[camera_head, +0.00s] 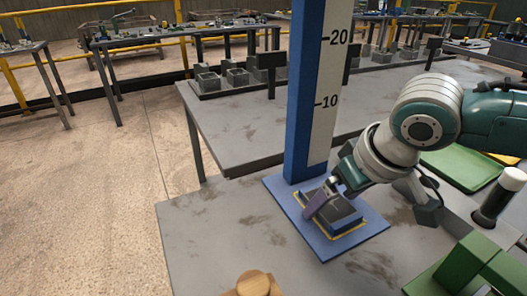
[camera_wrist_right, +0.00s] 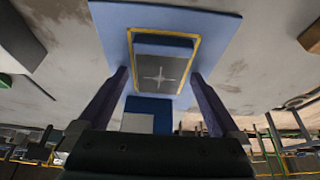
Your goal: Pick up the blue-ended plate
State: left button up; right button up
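The blue-ended plate (camera_head: 345,214) looks like a dark grey slab with a bluish edge. It lies inside a yellow outline on a flat blue base (camera_head: 368,235) at the foot of a tall column. In the right wrist view, the plate (camera_wrist_right: 160,72) shows a pale cross mark and a blue-grey band on its far edge. My right gripper (camera_head: 328,203) is over the plate, pointing down. In the wrist view its two purple fingers (camera_wrist_right: 159,76) are spread, one on each side of the plate. I cannot tell whether they touch it. My left gripper is not in view.
The blue column with a white numbered scale (camera_head: 331,85) rises just behind the plate. A green tray (camera_head: 462,166), a dark cylinder with a white top (camera_head: 497,197) and green blocks (camera_head: 480,262) stand right. A wooden piece (camera_head: 252,284) is at the front. The table's left part is clear.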

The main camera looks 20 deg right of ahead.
grip_shut()
dwell(0.6)
